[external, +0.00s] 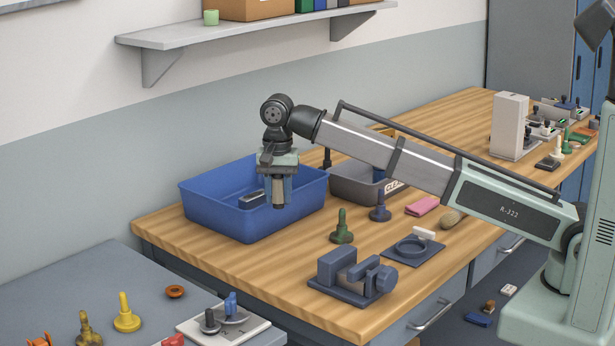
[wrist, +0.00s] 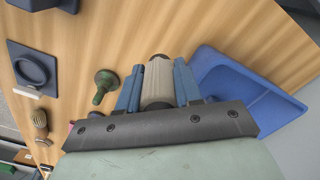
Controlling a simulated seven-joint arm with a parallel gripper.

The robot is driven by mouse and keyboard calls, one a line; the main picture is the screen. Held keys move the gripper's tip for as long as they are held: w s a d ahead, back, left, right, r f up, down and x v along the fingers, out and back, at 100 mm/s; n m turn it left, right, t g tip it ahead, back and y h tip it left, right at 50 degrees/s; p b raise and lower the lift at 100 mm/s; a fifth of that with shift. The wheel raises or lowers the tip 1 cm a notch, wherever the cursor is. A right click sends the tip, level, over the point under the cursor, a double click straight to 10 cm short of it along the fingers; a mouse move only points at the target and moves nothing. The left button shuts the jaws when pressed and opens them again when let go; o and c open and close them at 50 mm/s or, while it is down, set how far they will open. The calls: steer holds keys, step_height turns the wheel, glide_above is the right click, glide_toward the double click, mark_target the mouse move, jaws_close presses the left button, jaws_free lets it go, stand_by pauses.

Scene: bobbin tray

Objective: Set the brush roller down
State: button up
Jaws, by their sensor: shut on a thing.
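My gripper (external: 280,198) points down, its blue fingers shut on the brush roller. In the wrist view the roller (wrist: 158,82) is a pale, ribbed cylinder between the two fingers (wrist: 158,86). In the wrist view the bin (wrist: 225,72) lies to the right of the fingers, with bare wood beyond the roller. I cannot tell how high the roller is above the table.
A green knobbed piece (external: 342,230) and a blue one (external: 380,210) stand to the right. A grey labelled tray (external: 350,184) is behind them. A dark vise-like fixture (external: 350,280) and a ring on a pad (external: 412,248) are nearer the front. Wood is bare left of the fixture.

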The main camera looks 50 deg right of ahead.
steer(key=s+d+f, duration=0.2)
steer(key=s+d, duration=0.3)
steer(key=s, duration=0.4)
steer(key=shift+m, duration=0.3)
steer(key=shift+a+f, duration=0.1)
steer(key=shift+f, duration=5)
steer(key=shift+f, duration=0.15)
steer(key=o, duration=1)
steer(key=shift+o, duration=0.2)
step_height(320, 180, up, 12)
steer(key=shift+r, duration=0.2)
steer(key=shift+w, duration=0.1)
